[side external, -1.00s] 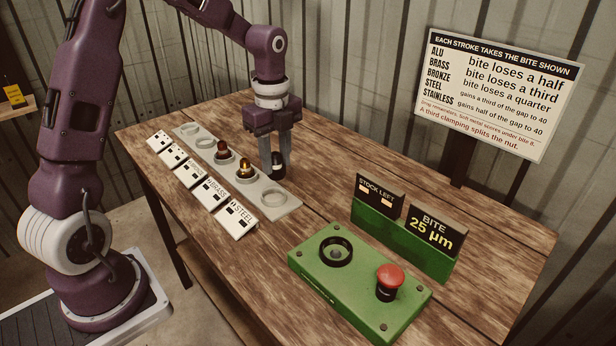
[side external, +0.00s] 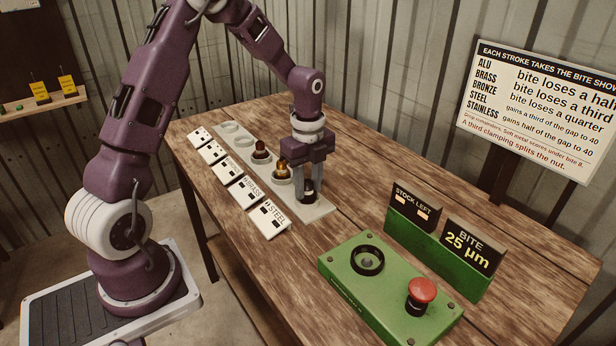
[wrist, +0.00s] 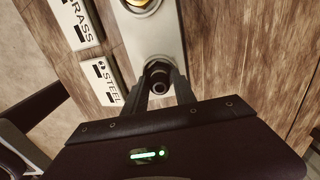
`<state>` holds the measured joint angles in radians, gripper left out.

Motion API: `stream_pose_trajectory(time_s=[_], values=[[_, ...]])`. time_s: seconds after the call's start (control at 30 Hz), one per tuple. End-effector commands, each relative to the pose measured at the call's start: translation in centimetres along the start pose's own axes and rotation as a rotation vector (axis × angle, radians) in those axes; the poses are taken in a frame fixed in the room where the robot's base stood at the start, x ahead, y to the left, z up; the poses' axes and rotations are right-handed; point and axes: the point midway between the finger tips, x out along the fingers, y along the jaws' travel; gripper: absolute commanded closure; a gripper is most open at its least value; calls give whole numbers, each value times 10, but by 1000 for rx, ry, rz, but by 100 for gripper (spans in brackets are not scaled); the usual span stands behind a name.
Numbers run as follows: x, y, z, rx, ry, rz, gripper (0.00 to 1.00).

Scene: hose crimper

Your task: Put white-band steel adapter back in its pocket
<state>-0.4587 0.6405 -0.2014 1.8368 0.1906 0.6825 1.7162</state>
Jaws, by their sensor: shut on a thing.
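My gripper (side external: 308,193) is shut on a dark adapter (side external: 308,186). It holds it upright at the near end of the grey pocket strip (side external: 322,211), beside the STEEL label (side external: 264,219). In the wrist view the adapter (wrist: 157,74) shows as a dark ring between my fingers, over the strip's end. The end pocket is mostly hidden by my fingers and the adapter. I cannot tell whether the adapter rests in the pocket or hangs just above it. No white band can be made out.
A brass-coloured adapter (side external: 281,171) and a red-brown one (side external: 260,150) stand in neighbouring pockets. Two far pockets (side external: 229,127) are empty. The green crimper base (side external: 385,300) with a red button (side external: 422,289) and the "25 µm" sign (side external: 467,248) stand to the right.

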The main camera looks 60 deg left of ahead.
Motion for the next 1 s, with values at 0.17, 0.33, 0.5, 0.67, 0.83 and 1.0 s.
stream_pose_trajectory(time_s=[0.17,0.33,0.5,0.67,0.83,1.0], values=[[3,0,0,1,0,1,100],[3,0,0,1,0,0,100],[3,0,0,1,0,0,42],[3,0,0,1,0,0,42],[-2,-1,0,1,-1,-2,42],[-37,-1,1,0,-2,-6,42]])
